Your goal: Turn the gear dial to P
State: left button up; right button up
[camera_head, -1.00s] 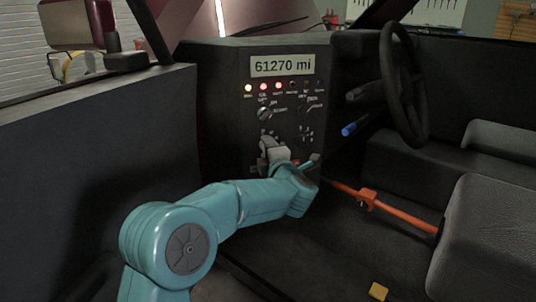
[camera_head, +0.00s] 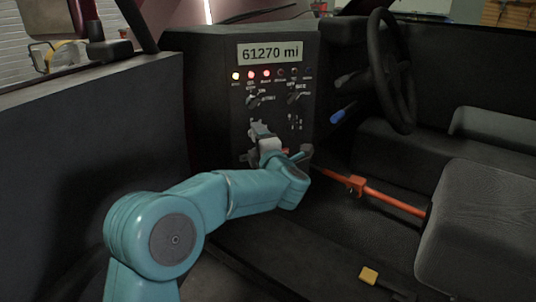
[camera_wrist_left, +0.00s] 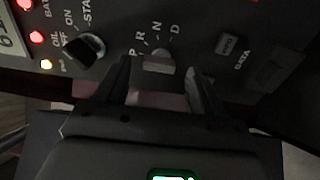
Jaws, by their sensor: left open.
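The gear dial (camera_wrist_left: 159,65) shows in the left wrist view as a small pale knob below the letters P, R, N and D. Which letter it points to is unclear. My left gripper (camera_wrist_left: 158,80) is open, with one dark finger on each side of the dial. Whether the fingers touch it cannot be told. In the head view my left gripper (camera_head: 262,137) is at the lower part of the dashboard panel (camera_head: 222,110) and hides the dial. My right gripper is not in view.
Above the gripper are two rotary switches, the left one (camera_head: 254,99) and the right one (camera_head: 294,98), and a row of lamps. An orange bar (camera_head: 385,199) runs right of my arm to the seat (camera_head: 475,215). The steering wheel (camera_head: 394,75) is at upper right.

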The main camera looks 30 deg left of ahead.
pick_arm(q)
jog(key=p+v, duration=0.2)
jog(key=v, duration=1.3)
jog(key=shift+r, duration=0.1)
